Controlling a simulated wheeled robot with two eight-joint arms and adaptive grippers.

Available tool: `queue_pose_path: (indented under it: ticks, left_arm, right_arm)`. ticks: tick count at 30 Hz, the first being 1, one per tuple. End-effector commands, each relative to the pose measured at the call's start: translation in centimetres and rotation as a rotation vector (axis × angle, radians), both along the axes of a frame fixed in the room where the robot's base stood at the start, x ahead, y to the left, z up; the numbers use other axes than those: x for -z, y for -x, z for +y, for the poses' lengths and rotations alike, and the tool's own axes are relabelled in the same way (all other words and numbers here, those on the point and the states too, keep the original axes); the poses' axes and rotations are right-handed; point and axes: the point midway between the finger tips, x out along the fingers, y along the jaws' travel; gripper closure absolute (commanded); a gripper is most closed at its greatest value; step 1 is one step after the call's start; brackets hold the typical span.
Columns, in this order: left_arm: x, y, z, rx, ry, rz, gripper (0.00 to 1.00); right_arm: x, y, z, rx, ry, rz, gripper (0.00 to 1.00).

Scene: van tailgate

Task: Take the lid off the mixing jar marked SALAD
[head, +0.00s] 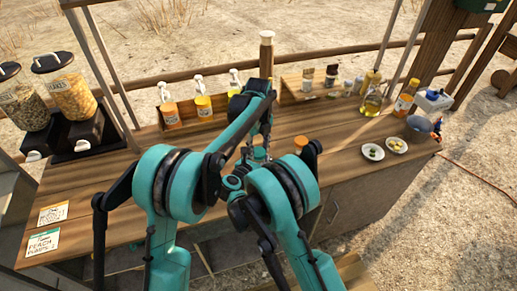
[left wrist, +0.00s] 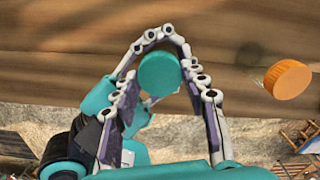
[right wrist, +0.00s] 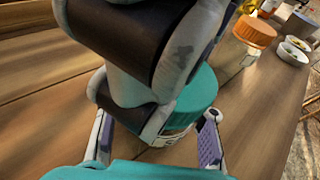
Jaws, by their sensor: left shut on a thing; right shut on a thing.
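A jar with a teal lid (left wrist: 158,72) stands on the wooden counter. The lid also shows in the right wrist view (right wrist: 200,92), above the jar's pale labelled body (right wrist: 170,136); the label is not readable. My left gripper (left wrist: 160,60) comes from above, its fingers shut around the lid. My right gripper (right wrist: 157,130) is low at the counter, its fingers on both sides of the jar body, shut on it. The lid sits on the jar; I cannot tell whether there is a gap. In the head view my arms hide most of the jar.
An orange-lidded jar (left wrist: 287,79) stands close by on the counter; it also shows in the right wrist view (right wrist: 254,33). Sauce bottles (head: 203,104) stand in a rack behind. Two small bowls (head: 373,152) are to the right. The counter's left part is mostly clear, with two cards.

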Motion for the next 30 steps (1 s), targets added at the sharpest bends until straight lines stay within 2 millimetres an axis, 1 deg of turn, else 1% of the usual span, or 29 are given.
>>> queue_pose_path:
  ticks: [7,8,9,10,20,23,27,30]
  left_arm:
    - [0.0,0.0,0.0,-0.008,0.000,0.000,0.92]
    - [0.0,0.0,0.0,-0.008,0.000,0.000,0.54]
    - [0.0,0.0,0.0,-0.008,0.000,0.000,0.44]
    - [0.0,0.0,0.0,-0.007,0.000,0.000,0.36]
    - [-0.2,0.0,0.0,-0.007,0.000,0.001,0.36]
    - [-1.2,0.1,0.0,-0.007,0.000,0.001,0.36]
    - [-3.2,0.1,0.0,-0.007,-0.001,0.002,0.36]
    - [-4.1,0.1,0.0,-0.007,-0.001,0.002,0.36]
  right_arm:
    - [0.0,0.0,0.0,0.000,0.000,0.000,1.00]
    - [0.0,0.0,0.0,0.000,0.000,0.000,1.00]
    - [0.0,0.0,0.0,0.000,0.000,0.000,1.00]
    - [0.0,0.0,0.0,0.000,0.000,0.000,1.00]
    - [0.0,0.0,0.0,0.001,0.000,0.001,1.00]
    - [0.0,0.0,0.0,0.001,0.000,0.001,1.00]
    - [0.0,0.0,0.0,0.001,0.000,0.001,1.00]
    - [0.0,0.0,0.0,0.001,0.000,0.001,1.00]
